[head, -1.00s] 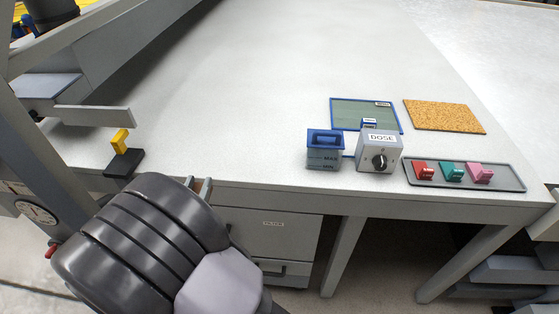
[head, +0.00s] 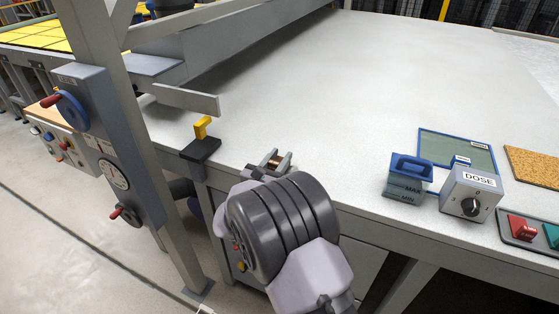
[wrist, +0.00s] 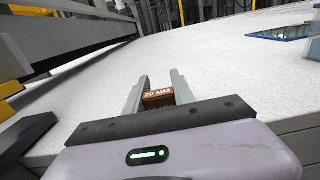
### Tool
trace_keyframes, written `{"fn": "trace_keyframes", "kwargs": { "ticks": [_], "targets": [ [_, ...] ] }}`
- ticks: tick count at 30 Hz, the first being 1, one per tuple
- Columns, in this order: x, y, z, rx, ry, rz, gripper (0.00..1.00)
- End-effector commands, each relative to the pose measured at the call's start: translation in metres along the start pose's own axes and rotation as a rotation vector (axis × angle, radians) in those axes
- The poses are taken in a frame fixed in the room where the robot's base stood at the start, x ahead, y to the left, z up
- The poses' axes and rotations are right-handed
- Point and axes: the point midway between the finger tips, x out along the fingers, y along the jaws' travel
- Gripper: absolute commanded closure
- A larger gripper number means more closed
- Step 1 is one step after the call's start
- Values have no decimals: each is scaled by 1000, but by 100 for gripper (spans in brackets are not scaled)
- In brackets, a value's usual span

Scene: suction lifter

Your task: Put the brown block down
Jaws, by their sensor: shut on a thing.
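The brown block (wrist: 158,98), marked "20 MM", sits between the two jaws of my gripper (wrist: 160,88) in the wrist view. In the head view the brown block (head: 273,161) shows as a small patch between the fingers of my gripper (head: 276,160), at the front edge of the white table (head: 330,110). My gripper is shut on the block. I cannot tell whether the block's underside touches the tabletop.
A black base with a yellow lever (head: 202,138) is left of my gripper. A blue-lidded container (head: 408,178), a DOSE box (head: 470,193), a blue-framed green panel (head: 455,148) and a cork mat (head: 533,166) are at right. The middle tabletop is clear.

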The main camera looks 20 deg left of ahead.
Motion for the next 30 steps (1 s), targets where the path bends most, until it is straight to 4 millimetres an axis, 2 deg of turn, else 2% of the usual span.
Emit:
{"fn": "trace_keyframes", "kwargs": {
  "ticks": [5, 6, 9, 20, 30],
  "targets": [
    [0, 0, -4, 0, 0, 0, 100],
    [0, 0, -3, 0, 0, 0, 64],
    [0, 0, -2, 0, 0, 0, 48],
    [-5, 1, 3, 0, 1, 1, 48],
    [-95, 1, 4, -2, 1, 3, 48]
  ]
}}
